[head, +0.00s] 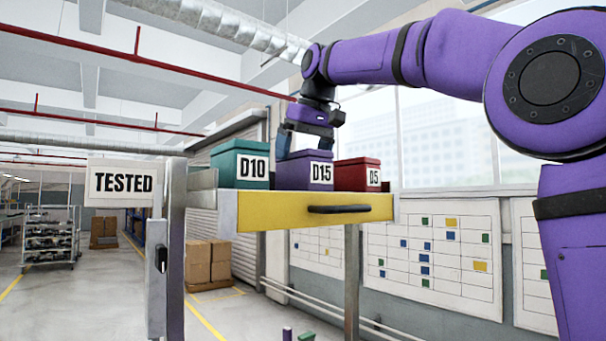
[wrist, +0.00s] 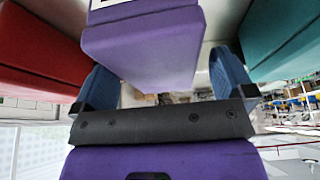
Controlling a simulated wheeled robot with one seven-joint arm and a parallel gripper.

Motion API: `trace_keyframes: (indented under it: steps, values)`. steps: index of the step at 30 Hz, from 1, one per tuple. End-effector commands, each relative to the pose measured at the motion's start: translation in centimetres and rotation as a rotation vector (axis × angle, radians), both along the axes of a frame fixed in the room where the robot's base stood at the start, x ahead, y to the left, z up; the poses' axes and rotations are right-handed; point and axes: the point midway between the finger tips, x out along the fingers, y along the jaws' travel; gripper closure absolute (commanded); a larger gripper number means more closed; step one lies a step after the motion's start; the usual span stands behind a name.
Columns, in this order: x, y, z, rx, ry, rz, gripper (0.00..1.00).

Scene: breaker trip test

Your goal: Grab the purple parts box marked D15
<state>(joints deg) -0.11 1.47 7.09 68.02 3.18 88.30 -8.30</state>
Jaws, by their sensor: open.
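The purple parts box marked D15 (head: 298,172) stands on the yellow-fronted shelf (head: 260,211), between a teal box and a red box. My gripper (head: 306,143) is just above it, pointing down with its blue fingers open. In the wrist view the purple box (wrist: 150,45) shows between the two spread fingers of my gripper (wrist: 163,82), with gaps visible near both fingers. I see no contact with the box. Part of the box's upper left side is hidden behind a finger in the head view.
The teal box D10 (head: 240,164) stands close on the left, and the red box D5 (head: 358,174) close on the right. A black handle (head: 338,209) sticks out of the yellow front. A TESTED sign (head: 122,183) stands left of the shelf.

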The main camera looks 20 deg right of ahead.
Motion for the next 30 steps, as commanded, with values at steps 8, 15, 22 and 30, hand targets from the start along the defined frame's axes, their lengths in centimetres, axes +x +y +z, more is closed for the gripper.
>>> trace_keyframes:
  steps: [8, 15, 22, 30]
  values:
    - [1.0, 0.1, -2.5, 0.000, -0.001, 0.000, 0.00]
    - [1.0, 0.2, -2.5, 0.000, -0.001, 0.000, 0.00]
    - [1.0, 0.2, -2.6, 0.000, -0.001, 0.000, 0.00]
    - [1.0, 0.2, -2.9, 0.000, 0.000, 0.000, 0.07]
